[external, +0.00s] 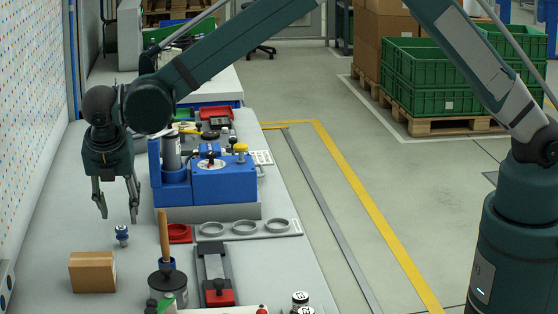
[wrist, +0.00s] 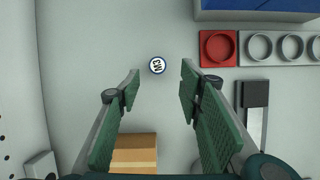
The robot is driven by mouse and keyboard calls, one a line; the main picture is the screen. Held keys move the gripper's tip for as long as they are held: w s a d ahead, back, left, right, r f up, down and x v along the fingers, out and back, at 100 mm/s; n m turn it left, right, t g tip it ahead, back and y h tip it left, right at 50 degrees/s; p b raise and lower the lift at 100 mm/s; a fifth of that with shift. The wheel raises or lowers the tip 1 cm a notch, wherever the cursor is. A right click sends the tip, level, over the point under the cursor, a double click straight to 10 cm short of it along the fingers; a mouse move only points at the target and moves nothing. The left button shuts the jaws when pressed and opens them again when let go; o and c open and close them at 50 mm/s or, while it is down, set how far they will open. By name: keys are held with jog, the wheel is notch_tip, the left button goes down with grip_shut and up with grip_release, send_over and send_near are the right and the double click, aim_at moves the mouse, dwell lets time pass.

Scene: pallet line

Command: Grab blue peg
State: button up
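A small blue peg (external: 122,235) with a whitish metal part stands upright on the grey bench, left of the red holder. In the wrist view the peg (wrist: 157,65) is seen from above as a round top marked "M3", ringed in blue. My gripper (external: 118,216) is open and empty, pointing down above the bench close to the peg. In the wrist view its two green fingers (wrist: 160,72) are spread wide, with the peg showing between and slightly beyond their tips. Nothing covers the peg.
A cardboard box (external: 92,272) lies just in front of the peg. A red square holder (external: 179,234) and a grey ring rack (external: 245,229) are to the right. A blue fixture (external: 222,182) stands behind. The bench left of the peg is clear up to the white perforated wall (external: 32,110).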

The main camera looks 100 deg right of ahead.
aim_at(121, 228)
jog(key=shift+w+f, duration=0.1)
jog(key=shift+f, duration=0.1)
jog(key=shift+d+f, duration=0.1)
jog(key=shift+x, duration=1.2)
jog(key=shift+f, duration=0.1)
jog(key=shift+x, duration=2.5)
jog(key=shift+w+d, duration=0.1)
jog(key=shift+c, duration=0.3)
jog(key=c, duration=0.9)
